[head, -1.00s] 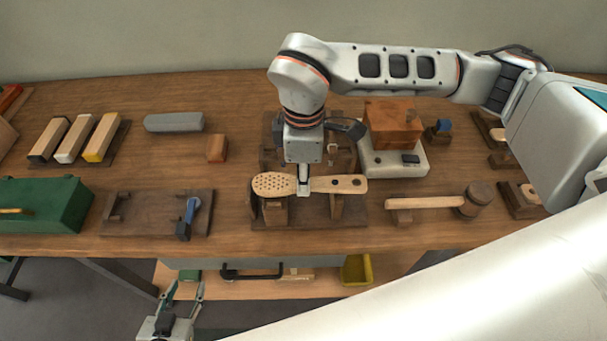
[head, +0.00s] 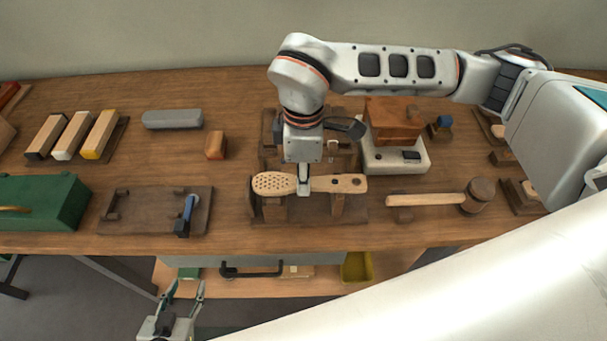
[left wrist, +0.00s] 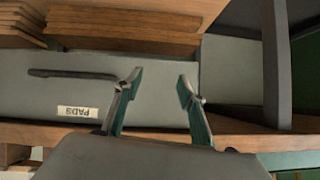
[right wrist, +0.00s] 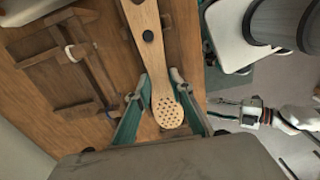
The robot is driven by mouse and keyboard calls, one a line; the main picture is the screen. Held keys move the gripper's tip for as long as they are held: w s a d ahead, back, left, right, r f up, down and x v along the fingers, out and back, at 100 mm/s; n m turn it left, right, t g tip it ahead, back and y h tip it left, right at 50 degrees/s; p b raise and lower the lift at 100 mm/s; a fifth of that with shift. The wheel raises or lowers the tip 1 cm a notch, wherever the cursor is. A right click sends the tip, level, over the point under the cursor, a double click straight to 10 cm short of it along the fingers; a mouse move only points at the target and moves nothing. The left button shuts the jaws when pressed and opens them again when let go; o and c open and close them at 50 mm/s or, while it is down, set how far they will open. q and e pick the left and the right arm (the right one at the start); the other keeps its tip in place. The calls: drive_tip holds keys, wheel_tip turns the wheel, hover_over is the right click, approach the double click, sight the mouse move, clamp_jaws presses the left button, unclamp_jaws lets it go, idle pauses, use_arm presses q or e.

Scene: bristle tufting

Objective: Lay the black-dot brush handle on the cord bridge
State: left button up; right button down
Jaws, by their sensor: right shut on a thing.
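The right wrist view shows the handle (right wrist: 146,45) between the fingers (right wrist: 162,98). My left gripper (head: 184,290) is open and empty, low before the table. I cannot tell for sure which fixture is the cord bridge.
A wooden frame with a small hook (head: 333,146) stands behind the handle. A board with a blue lever (head: 150,213) and a green box (head: 45,205) lie left. A mallet (head: 425,200) and a scale (head: 398,162) with a wooden box (head: 392,120) are right. A drawer (head: 310,262) is below.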

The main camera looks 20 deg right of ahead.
drive_tip(key=shift+f, duration=0.3)
drive_tip(key=c, duration=1.7)
unclamp_jaws()
drive_tip(key=o, duration=0.4)
drive_tip(key=shift+r, duration=0.1)
drive_tip(key=shift+r+p, duration=1.15)
drive_tip(key=shift+r, duration=1.5)
drive_tip(key=shift+r+p, duration=0.45)
drive_tip(key=shift+r, duration=0.85)
